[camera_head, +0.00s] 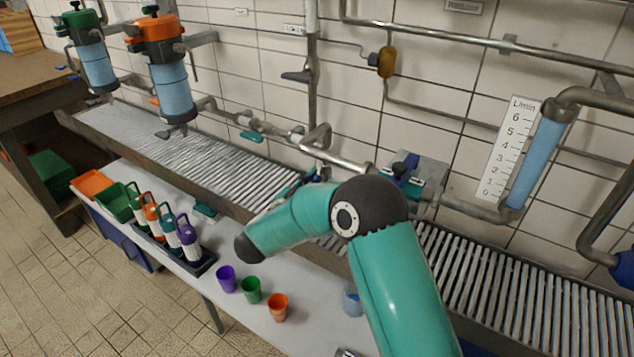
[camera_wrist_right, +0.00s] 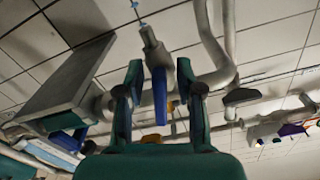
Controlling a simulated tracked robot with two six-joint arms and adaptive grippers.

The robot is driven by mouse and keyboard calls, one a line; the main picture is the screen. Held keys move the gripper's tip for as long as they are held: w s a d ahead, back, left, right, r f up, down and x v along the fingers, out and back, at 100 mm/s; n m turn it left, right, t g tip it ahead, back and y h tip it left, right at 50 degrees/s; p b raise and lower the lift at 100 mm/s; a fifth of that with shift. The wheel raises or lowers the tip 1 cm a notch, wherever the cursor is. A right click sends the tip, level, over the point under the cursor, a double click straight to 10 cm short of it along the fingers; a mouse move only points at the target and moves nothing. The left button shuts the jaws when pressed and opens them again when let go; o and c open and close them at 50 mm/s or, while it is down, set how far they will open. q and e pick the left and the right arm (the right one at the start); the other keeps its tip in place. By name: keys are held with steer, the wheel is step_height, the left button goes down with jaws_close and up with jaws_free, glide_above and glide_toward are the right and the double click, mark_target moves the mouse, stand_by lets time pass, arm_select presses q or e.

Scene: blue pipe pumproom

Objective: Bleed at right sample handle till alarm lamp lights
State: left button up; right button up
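In the right wrist view, a blue handle (camera_wrist_right: 160,95) on a grey valve fitting (camera_wrist_right: 150,42) lies between the two fingers of my right gripper (camera_wrist_right: 160,92). Gaps show on both sides, so the gripper looks open around the handle. I take it for the right sample handle. In the head view my right arm hides most of this handle, and only a part of my right gripper (camera_head: 303,182) shows beyond the forearm. An amber lamp (camera_head: 386,62) on the wall looks dull, with no clear glow. My left gripper is not in view.
A slatted drain trough (camera_head: 180,142) runs along the tiled wall under the pipes. A white bench holds a purple cup (camera_head: 226,279), a green cup (camera_head: 251,290), an orange cup (camera_head: 278,307) and a caddy of bottles (camera_head: 203,264). A flow gauge (camera_head: 537,160) stands right.

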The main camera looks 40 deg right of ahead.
jaws_close()
steer(key=shift+f+m+b, duration=0.2)
steer(key=shift+m+b, duration=0.3)
steer(key=shift+b, duration=0.35)
steer(key=m+b, duration=1.1)
steer(key=b, duration=0.5)
steer(key=shift+w+a+m, duration=0.1)
steer(key=shift+w+m, duration=0.05)
steer(key=shift+m, duration=0.15)
steer(key=shift+r+m+b, duration=0.15)
steer(key=shift+m+b, duration=0.95)
steer(key=shift+b, duration=0.05)
jaws_free()
steer(key=shift+r, duration=0.1)
